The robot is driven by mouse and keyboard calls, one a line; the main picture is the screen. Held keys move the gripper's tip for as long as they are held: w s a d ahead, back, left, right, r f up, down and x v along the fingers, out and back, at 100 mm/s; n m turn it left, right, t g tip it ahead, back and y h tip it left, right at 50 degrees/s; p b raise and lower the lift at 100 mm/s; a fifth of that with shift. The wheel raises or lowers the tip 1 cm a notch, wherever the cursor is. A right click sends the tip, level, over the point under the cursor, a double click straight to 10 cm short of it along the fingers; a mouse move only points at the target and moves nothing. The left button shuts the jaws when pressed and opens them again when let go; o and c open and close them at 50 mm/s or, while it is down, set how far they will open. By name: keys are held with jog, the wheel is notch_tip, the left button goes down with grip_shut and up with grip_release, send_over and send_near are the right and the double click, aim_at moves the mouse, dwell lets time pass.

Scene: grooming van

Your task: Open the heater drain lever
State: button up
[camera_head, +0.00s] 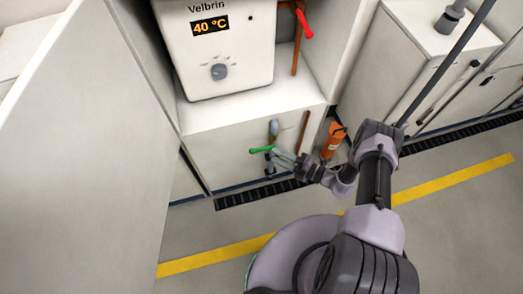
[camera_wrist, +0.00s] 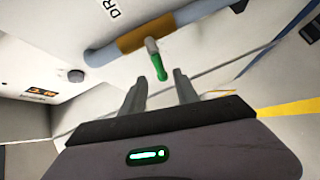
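The green drain lever (camera_head: 262,150) sticks out to the left from a short upright pipe below the heater (camera_head: 215,50). In the wrist view the green lever (camera_wrist: 158,66) lies across the pipe, on a brass-coloured valve body (camera_wrist: 146,36), with its tip pointing towards my gripper. Printed letters "DR" show beside the pipe, the rest cut off. My gripper (camera_wrist: 160,86) is open, its two fingers on either side of the line to the lever tip, with nothing held. In the head view my gripper (camera_head: 278,158) is just right of the lever; contact cannot be told.
A red lever (camera_head: 303,24) is on a copper pipe right of the heater. An orange cylinder (camera_head: 333,142) stands close to my wrist. A white panel (camera_head: 85,150) fills the left side. A dark floor grate (camera_head: 262,191) and yellow line (camera_head: 450,178) cross the open floor.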

aim_at(261, 149)
jog(key=b+x, duration=0.1)
jog(key=x, duration=0.6)
jog(key=shift+w+a, duration=0.15)
jog(key=shift+a, duration=0.15)
grip_shut()
dwell(0.9)
